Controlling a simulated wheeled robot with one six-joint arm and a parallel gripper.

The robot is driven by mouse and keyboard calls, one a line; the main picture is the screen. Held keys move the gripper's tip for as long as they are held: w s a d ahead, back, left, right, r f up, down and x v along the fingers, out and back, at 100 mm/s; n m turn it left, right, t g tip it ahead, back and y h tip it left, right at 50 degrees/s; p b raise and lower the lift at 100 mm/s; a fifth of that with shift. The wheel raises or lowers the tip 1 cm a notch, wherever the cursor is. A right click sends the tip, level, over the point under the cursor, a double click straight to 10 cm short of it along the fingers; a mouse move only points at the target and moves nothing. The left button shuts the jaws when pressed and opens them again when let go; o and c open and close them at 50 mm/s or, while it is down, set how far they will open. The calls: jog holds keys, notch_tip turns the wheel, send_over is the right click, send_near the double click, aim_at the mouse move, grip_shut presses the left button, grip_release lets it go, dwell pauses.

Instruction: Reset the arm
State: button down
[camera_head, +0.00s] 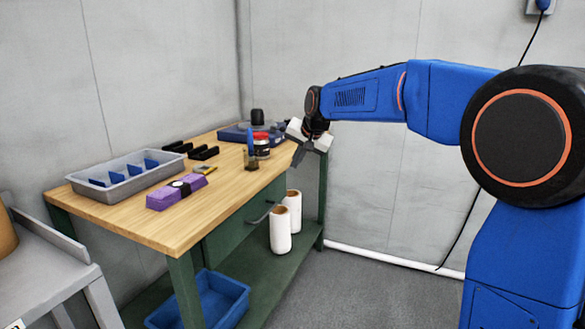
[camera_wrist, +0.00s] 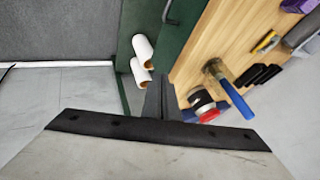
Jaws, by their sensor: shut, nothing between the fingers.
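My gripper (camera_head: 297,160) is at the end of my blue arm, which reaches in from the right. Its fingers point down and hang just off the right end of the workbench. In the wrist view the dark fingers (camera_wrist: 158,90) are together with nothing between them. The gripper is apart from the bench and the things on it.
The wooden bench (camera_head: 180,222) holds a grey divided tray (camera_head: 125,187), a purple block (camera_head: 168,198), black holders, a blue-handled tool (camera_head: 250,140) and a red-lidded jar (camera_head: 262,142). Floor right is clear.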

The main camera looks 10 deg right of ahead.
jog(key=s+d+f+n+g+h, duration=0.1)
jog(key=s+d, duration=0.5)
jog(key=s, duration=0.6)
jog(key=s+d+f+n, duration=0.1)
jog(key=s+d, duration=0.4)
jog(key=s, duration=0.6)
jog(key=s+d+f+n, duration=0.1)
jog(key=s+f, duration=0.3)
jog(key=s, duration=0.4)
jog(key=s+d+f+n+h, duration=0.1)
jog(key=s+d+f, duration=0.2)
jog(key=s, duration=0.6)
jog(key=s+d+f+g, duration=0.1)
jog(key=s+d+f, duration=0.2)
jog(key=s+f, duration=0.3)
jog(key=s, duration=0.3)
jog(key=shift+f+n+h, duration=0.3)
jog(key=shift+f+n, duration=0.1)
